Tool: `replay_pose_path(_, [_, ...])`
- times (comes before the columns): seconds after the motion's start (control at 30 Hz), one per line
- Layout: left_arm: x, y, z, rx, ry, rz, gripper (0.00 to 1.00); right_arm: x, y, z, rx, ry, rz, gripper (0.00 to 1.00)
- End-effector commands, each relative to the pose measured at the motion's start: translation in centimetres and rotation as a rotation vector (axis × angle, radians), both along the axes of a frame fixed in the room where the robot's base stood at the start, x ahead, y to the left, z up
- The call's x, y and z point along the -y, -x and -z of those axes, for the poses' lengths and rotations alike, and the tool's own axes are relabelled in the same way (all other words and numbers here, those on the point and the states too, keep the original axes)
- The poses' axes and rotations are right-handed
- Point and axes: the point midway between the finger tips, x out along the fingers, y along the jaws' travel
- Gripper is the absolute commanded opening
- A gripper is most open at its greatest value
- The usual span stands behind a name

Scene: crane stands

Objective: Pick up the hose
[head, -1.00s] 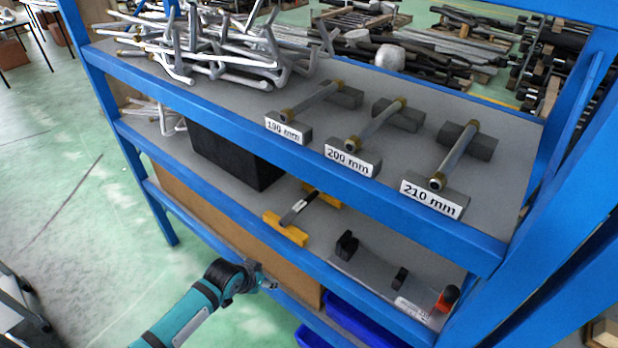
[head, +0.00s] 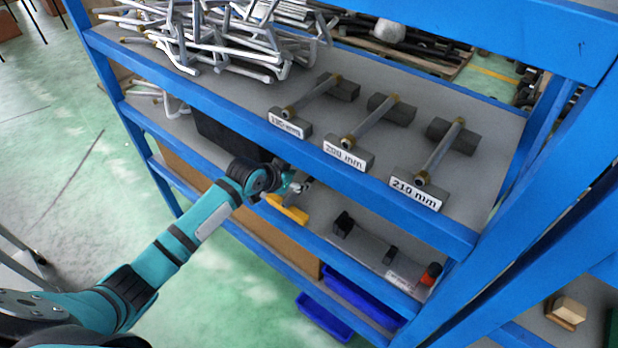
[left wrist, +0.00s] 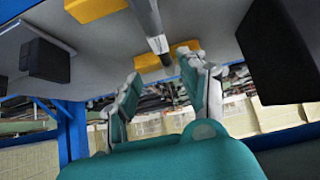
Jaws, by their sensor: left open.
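A dark grey hose with a light band (left wrist: 158,44) lies across two yellow blocks, the near one (head: 289,210) showing in the head view on the lower shelf. In the left wrist view, the yellow blocks (left wrist: 94,9) carry the hose, and one end points between my fingers. My left gripper (head: 296,185) is open at the hose and hides most of it in the head view. In the left wrist view its fingers (left wrist: 162,68) are spread with the hose beyond them; I cannot tell whether they touch it.
The blue upper shelf beam (head: 235,124) passes close above my gripper. A black box (head: 222,140) stands left of the hose, black holders (head: 343,224) to the right. Three labelled rods on grey blocks (head: 435,150) and bent metal tubes (head: 215,35) lie on the upper shelf.

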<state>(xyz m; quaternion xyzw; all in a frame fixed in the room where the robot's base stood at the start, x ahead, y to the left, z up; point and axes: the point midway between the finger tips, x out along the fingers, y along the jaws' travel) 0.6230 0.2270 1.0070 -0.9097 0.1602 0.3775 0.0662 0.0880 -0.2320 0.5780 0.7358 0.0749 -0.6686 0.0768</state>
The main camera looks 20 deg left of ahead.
Motion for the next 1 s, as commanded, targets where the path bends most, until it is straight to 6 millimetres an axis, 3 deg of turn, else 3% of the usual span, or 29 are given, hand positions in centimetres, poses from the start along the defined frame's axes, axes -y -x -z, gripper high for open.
replay_pose_path(0.43, [0.6,-2.5,2.2,-0.001,0.001,-0.001,0.43,0.4,0.3,-1.3,-0.005,0.005,0.0,0.4])
replay_pose_path(0.7, [1.1,-4.6,4.5,-0.001,0.003,-0.001,0.43,0.5,0.4,-1.9,-0.007,0.007,0.001,0.4])
replay_pose_path(1.0, [1.2,-5.1,5.0,0.001,0.0,0.0,0.43,0.5,0.4,-1.9,-0.007,0.007,0.001,0.4])
